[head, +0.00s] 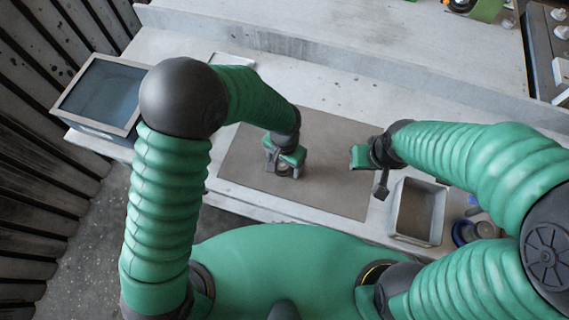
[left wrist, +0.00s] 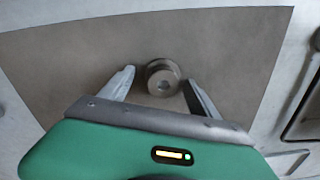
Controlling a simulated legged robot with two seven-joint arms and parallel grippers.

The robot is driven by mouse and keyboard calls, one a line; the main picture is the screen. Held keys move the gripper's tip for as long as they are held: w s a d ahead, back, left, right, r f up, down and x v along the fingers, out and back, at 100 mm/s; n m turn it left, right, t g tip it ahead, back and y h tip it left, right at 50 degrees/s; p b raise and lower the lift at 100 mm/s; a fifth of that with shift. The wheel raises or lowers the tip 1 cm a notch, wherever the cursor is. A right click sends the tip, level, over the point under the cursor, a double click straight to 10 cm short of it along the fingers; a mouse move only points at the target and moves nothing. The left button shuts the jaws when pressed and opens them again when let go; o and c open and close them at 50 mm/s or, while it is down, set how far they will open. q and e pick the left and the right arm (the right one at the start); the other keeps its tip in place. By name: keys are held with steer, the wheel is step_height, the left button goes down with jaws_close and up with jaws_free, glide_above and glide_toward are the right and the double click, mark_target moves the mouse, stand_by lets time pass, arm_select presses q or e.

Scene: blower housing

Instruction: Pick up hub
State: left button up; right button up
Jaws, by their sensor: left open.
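The hub (left wrist: 162,77) is a small round grey-brown metal piece with a hole in its middle. It sits on the brown mat (head: 335,190). In the left wrist view it lies between the two fingertips of my left gripper (left wrist: 158,80), which is open around it. Bare mat shows in small gaps beside each finger. In the head view my left gripper (head: 284,170) points down over the mat and mostly hides the hub. My right gripper (head: 367,172) hangs over the right part of the mat, and I cannot make out its jaw opening.
A grey metal bin (head: 418,212) stands right of the mat, with blue round items (head: 466,232) beyond it. A dark-walled container (head: 100,95) stands at the far left. A raised ledge (head: 350,50) runs along the back. The mat's middle is clear.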

arm_select(q)
steer(key=shift+w+a, duration=0.1)
steer(key=shift+a, duration=0.05)
steer(key=shift+c, duration=0.3)
steer(key=shift+s+a+r, duration=0.15)
steer(key=shift+s+a, duration=0.1)
steer(key=shift+a, duration=0.05)
steer(key=c, duration=0.7)
steer(key=shift+d, duration=0.15)
steer(key=c, duration=0.8)
steer(key=shift+d, duration=0.1)
